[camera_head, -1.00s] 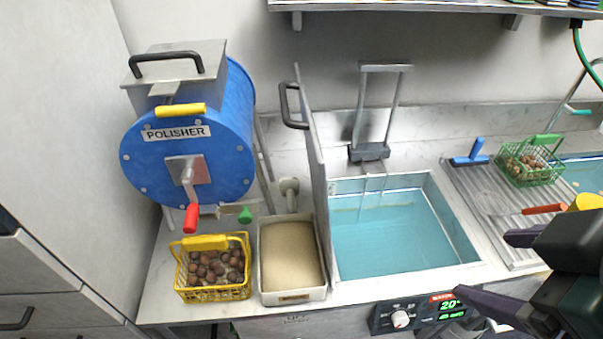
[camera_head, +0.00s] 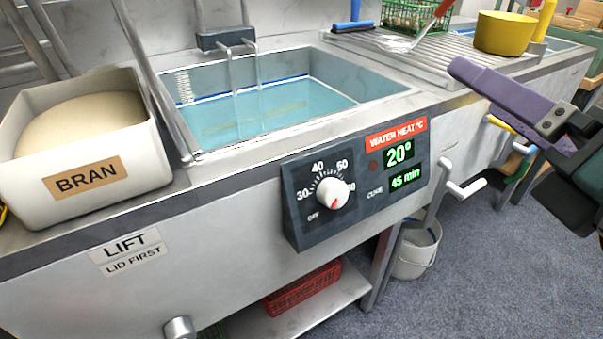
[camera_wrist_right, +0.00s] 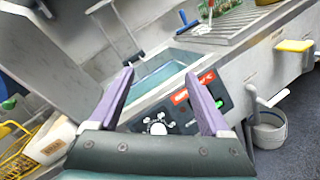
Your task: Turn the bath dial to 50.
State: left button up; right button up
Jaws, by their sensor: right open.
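The bath dial (camera_head: 332,194) is a round white knob with a red mark on the dark control panel (camera_head: 300,232) at the sink's front. The red mark is on the knob's lower part, away from the 40 and 60 labels. The display (camera_head: 399,153) reads 20°. My right gripper (camera_head: 480,80) is open and empty, right of the panel and apart from the dial. In the right wrist view, the dial (camera_wrist_right: 158,128) shows between the open purple fingers (camera_wrist_right: 160,75). My left gripper is not in view.
The water bath (camera_head: 270,105) lies above the panel. A bran box (camera_head: 80,190) stands at left. White pipe handles (camera_head: 466,188) stick out right of the panel, above a bucket (camera_head: 416,250). A yellow pot (camera_head: 505,33) sits on the drainboard. The space before the panel looks clear.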

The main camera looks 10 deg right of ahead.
aim_at(339, 199)
jog(key=a+f+n+g+y+b, duration=0.1)
jog(key=a+f+n+y+b, duration=0.2)
jog(key=f+n+b, duration=0.5)
jog(key=a+f+n+y+b, duration=0.3)
jog(key=f+n+b, duration=0.15)
jog(key=f, duration=0.65)
jog(key=x, duration=0.2)
jog(key=p+x, duration=0.1)
jog(key=x, duration=0.5)
jog(key=shift+a+r+p, duration=0.2)
jog(key=shift+r+p, duration=0.05)
jog(key=shift+p, duration=0.1)
jog(key=shift+w+a, duration=0.2)
jog(key=shift+w, duration=0.3)
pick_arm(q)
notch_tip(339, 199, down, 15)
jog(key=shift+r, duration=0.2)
pick_arm(e)
jog(key=c, duration=0.8)
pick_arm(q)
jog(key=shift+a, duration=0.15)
pick_arm(e)
grip_shut()
